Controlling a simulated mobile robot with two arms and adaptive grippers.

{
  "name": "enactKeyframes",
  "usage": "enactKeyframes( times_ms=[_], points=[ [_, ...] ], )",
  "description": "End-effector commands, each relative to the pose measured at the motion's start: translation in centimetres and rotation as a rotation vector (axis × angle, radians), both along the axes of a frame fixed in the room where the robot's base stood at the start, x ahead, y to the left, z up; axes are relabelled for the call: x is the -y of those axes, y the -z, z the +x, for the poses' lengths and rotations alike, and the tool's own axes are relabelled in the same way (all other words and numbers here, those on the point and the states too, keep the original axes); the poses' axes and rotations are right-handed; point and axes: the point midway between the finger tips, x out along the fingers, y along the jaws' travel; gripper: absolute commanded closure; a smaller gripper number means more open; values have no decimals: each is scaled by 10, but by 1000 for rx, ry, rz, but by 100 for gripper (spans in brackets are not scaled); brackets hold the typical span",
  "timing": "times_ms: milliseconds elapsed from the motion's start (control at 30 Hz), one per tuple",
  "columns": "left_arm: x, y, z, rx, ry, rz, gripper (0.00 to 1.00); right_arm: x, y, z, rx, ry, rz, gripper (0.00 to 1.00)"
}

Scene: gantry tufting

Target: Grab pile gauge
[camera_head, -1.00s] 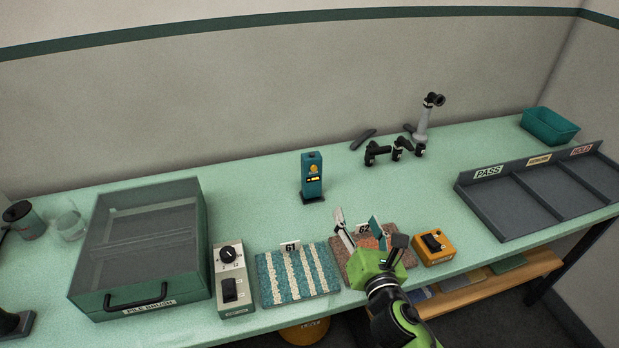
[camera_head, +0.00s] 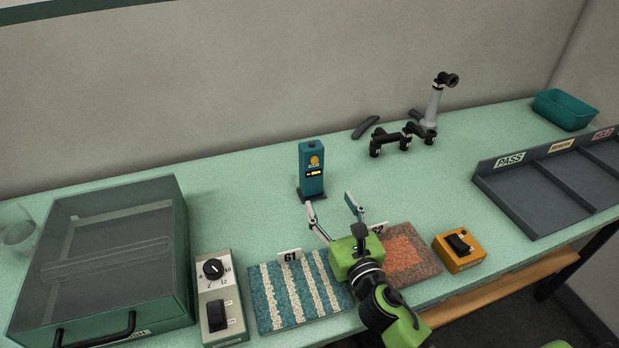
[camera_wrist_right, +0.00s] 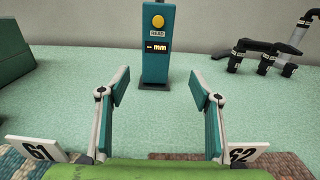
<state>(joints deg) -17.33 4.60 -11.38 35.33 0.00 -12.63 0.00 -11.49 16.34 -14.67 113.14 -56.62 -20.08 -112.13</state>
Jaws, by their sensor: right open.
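The pile gauge looks to be the teal upright device (camera_head: 311,172) with a yellow button and a small lit display. It stands on a dark base in the middle of the table. In the right wrist view the gauge (camera_wrist_right: 156,45) is straight ahead, beyond the fingertips, and its display reads "-- mm". My right gripper (camera_head: 332,203) is open and empty, in front of the gauge and apart from it. In the right wrist view its two fingers (camera_wrist_right: 160,90) are spread wide with bare table between them. My left gripper is not in view.
Striped carpet sample 61 (camera_head: 299,293) and brown-orange sample 62 (camera_head: 412,257) lie at the front. A control box (camera_head: 220,290), the pile-brush case (camera_head: 105,255), an orange switch box (camera_head: 459,250) and a divided tray (camera_head: 540,190) flank them. Black fittings (camera_head: 404,138) stand behind right.

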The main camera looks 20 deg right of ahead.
Motion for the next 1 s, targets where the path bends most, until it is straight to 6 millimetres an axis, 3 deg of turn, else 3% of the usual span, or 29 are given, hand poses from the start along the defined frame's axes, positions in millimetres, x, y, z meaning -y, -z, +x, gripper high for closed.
enactKeyframes(
  times_ms=[333, 633, 1000],
  points=[
    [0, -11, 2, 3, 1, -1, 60, -2, -3, 64, 3, 0, 2, 42],
    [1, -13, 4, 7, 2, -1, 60, -4, -1, 85, 1, 0, 4, 42],
    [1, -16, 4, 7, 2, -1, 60, -10, 2, 128, 0, 1, 4, 42]
  ],
)
